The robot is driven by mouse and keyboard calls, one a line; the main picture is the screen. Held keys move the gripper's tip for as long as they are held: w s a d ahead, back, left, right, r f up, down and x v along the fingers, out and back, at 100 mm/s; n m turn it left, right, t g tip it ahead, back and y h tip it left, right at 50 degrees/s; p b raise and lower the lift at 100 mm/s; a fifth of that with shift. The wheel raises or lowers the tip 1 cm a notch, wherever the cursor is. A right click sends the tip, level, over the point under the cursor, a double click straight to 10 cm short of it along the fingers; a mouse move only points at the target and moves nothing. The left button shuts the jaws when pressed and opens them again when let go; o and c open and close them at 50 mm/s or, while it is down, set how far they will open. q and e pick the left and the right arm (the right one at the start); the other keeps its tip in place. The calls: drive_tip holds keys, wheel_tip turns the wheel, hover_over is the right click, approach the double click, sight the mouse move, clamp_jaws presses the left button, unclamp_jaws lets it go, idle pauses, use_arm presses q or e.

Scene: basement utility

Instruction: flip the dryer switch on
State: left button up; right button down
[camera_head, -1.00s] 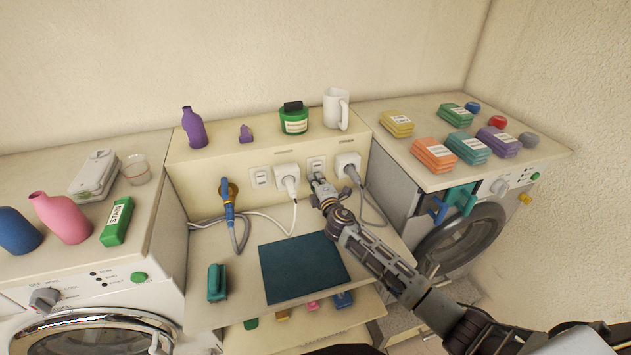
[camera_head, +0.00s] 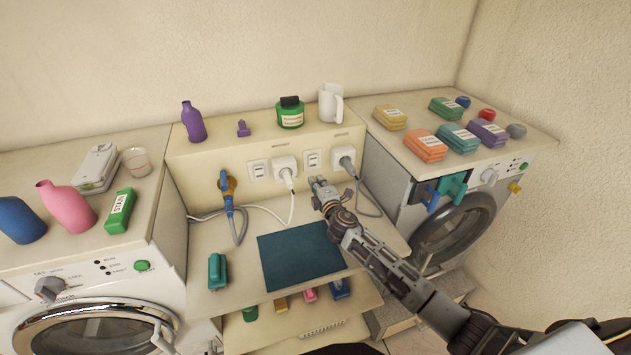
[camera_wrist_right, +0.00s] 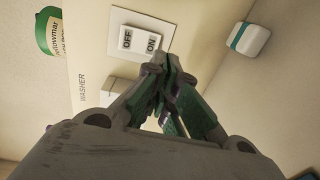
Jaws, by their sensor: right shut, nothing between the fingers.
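Two white rocker switches sit on the cream panel, a left one (camera_head: 259,171) and a right one (camera_head: 312,160). In the right wrist view the right switch (camera_wrist_right: 140,39) shows halves marked OFF and ON; I cannot tell which half is pressed in. A WASHER label (camera_wrist_right: 83,88) is on the panel toward the left plug. The label above the right plug is too small to read. My right gripper (camera_head: 318,182) is shut and empty, just below and in front of the right switch, seemingly apart from it. In the wrist view its fingertips (camera_wrist_right: 170,62) partly overlap the switch's lower edge.
A green jar (camera_head: 290,113) and white mug (camera_head: 329,103) stand on the ledge. A dark mat (camera_head: 300,258) lies below.

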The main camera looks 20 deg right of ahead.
drive_tip(key=shift+s+d+f+b, duration=0.1)
drive_tip(key=shift+s+f+b, duration=0.1)
drive_tip(key=shift+s, duration=1.25)
drive_tip(key=shift+s+a+f+b, duration=0.1)
drive_tip(key=shift+s+b, duration=0.1)
drive_tip(key=shift+s, duration=1.2)
drive_tip(key=shift+s+d+f+b, duration=0.1)
drive_tip(key=shift+s+f+b, duration=0.1)
drive_tip(key=shift+s, duration=1.25)
drive_tip(key=shift+s, duration=0.1)
